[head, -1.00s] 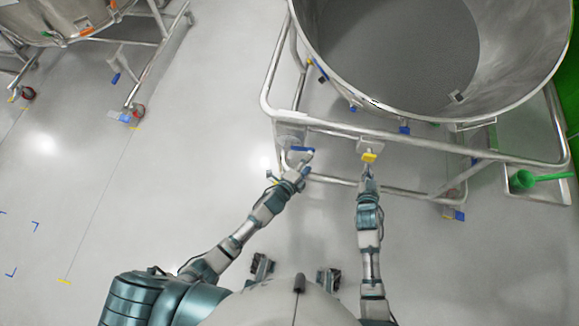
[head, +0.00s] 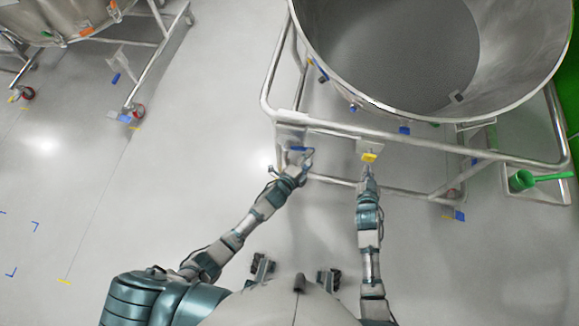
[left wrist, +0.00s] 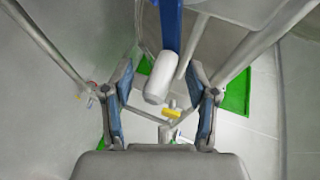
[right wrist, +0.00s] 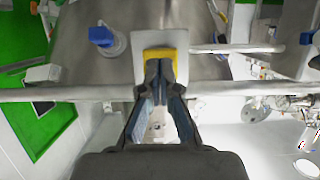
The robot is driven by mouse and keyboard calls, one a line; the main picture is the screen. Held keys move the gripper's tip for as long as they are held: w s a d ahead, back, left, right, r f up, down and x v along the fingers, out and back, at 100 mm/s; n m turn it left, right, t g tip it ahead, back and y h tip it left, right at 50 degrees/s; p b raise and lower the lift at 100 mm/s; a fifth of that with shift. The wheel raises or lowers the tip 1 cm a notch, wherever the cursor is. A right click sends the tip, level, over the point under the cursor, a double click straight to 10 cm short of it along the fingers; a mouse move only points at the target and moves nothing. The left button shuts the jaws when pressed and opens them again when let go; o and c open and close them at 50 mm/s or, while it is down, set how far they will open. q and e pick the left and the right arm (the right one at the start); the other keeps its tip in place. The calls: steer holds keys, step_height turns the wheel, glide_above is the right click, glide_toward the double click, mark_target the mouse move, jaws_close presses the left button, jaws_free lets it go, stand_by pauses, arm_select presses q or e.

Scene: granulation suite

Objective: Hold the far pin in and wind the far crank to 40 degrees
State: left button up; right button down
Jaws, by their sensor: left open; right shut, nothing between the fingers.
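The yellow pin (head: 369,157) sits on a small plate at the front rail of the large vessel's frame. My right gripper (head: 368,172) is shut and empty, with its fingertips at the pin's near face. In the right wrist view the fingertips (right wrist: 160,70) overlap the yellow block (right wrist: 160,52); whether they press it in is unclear. The blue crank (head: 299,149) is left of the pin. My left gripper (head: 303,160) is open just before it. In the left wrist view the crank's pale handle (left wrist: 159,86) lies between the spread fingers (left wrist: 162,105), with no visible contact.
The steel vessel (head: 530,65) stands in a tubular frame (head: 265,95) above the grippers. Another wheeled frame (head: 150,75) stands at the left. A green scoop (head: 525,179) lies at the right. The floor (head: 180,150) between the frames is clear.

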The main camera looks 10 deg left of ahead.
mark_target(369, 159)
steer(key=shift+w, duration=0.1)
arm_select(q)
steer(key=shift+c, duration=0.2)
arm_select(e)
steer(key=shift+w, duration=2.15)
arm_select(q)
jaws_close()
